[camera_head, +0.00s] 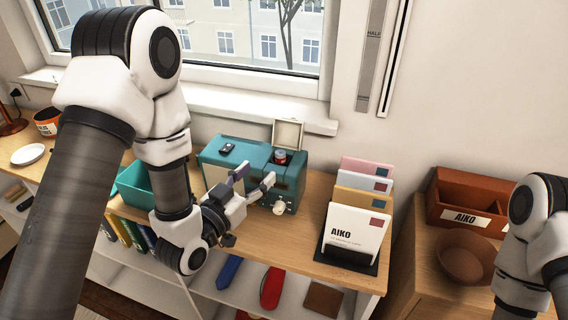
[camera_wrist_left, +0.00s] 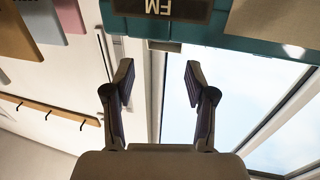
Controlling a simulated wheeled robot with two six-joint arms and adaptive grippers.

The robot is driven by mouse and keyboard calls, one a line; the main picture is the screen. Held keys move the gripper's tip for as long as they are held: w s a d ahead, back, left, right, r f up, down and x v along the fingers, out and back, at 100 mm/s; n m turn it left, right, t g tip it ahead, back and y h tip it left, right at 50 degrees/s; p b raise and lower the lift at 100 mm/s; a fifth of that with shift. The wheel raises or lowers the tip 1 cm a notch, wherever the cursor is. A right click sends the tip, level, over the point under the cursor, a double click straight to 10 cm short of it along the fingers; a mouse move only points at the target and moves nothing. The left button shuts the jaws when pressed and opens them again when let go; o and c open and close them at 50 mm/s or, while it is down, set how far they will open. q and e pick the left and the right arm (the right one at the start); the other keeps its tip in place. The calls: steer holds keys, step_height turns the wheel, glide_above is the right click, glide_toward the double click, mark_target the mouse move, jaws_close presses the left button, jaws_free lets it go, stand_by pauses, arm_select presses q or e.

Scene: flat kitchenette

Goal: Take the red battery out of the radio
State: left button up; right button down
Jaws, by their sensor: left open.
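The teal radio (camera_head: 240,153) stands on the wooden shelf top below the window. Its cream lid (camera_head: 288,134) is raised, and the red battery (camera_head: 281,155) shows in the open compartment at the radio's right end. My left gripper (camera_head: 256,177) is open and empty in front of the radio, its fingers pointing toward the front face, below the battery. In the left wrist view the open fingers (camera_wrist_left: 158,76) show with nothing between them, and the radio (camera_wrist_left: 230,35) with its FM panel is at the top edge. My right gripper is outside the picture; only its arm shows.
A letter rack (camera_head: 348,257) with several envelopes stands right of the radio. A teal bin (camera_head: 134,190) is left, partly behind my left arm. A small black object (camera_head: 227,148) lies on the radio. A brown bowl (camera_head: 466,257) and an AIKO box (camera_head: 470,195) stand at right.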

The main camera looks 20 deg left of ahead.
mark_target(278, 156)
arm_select(q)
steer(key=b+x, duration=0.3)
steer(key=x, duration=0.1)
steer(key=b+x, duration=0.3)
steer(key=x, duration=0.2)
steer(key=shift+w+d+f, duration=0.1)
steer(key=shift+d+f, duration=0.15)
steer(key=shift+w+f, duration=0.1)
steer(key=shift+w, duration=0.15)
jaws_close()
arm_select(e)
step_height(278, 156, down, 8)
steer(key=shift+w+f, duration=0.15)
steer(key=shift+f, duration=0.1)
